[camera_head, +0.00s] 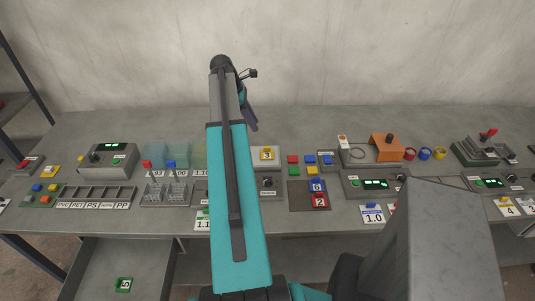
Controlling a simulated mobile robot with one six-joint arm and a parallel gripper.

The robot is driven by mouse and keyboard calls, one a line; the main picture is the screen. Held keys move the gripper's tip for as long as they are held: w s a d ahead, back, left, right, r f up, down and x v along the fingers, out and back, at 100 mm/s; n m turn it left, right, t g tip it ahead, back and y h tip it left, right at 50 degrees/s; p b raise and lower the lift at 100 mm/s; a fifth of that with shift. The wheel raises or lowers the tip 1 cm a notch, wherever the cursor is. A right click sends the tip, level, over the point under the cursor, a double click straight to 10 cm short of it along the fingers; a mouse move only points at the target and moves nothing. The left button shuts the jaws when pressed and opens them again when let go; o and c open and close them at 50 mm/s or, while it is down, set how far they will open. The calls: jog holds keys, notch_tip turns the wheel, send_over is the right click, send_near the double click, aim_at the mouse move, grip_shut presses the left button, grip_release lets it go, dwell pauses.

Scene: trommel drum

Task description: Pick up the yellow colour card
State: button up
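A yellow card marked 3 (267,155) sits on a pale box just right of my arm, near the middle of the table. My arm rises through the centre of the view and hides part of the table behind it. A dark part at the arm's far end, which looks like my gripper (250,118), shows beside the arm, above and left of the yellow card in the picture. Its fingers are mostly hidden, and I cannot tell whether they are open or shut. The card appears apart from it.
A blue card 6 (318,186) and a red card 2 (320,201) lie on a dark tray. A green card 5 (124,285) lies in a low bin. Control boxes, an orange block (386,147) and coloured rings (425,154) crowd the table (330,120); its back strip is clear.

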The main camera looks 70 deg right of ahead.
jog(key=p, duration=0.2)
send_over(267, 147)
jog(key=w, duration=0.2)
jog(key=shift+w+a+f, duration=0.1)
jog(key=shift+a+f, duration=0.1)
jog(key=shift+f, duration=1.6)
jog(key=shift+w+a+f, duration=0.1)
jog(key=shift+a+f, duration=0.05)
jog(key=shift+f, duration=1.6)
jog(key=shift+s+f, duration=0.1)
jog(key=shift+f, duration=0.05)
jog(key=shift+p+x, duration=1.45)
jog(key=shift+x, duration=0.95)
grip_shut()
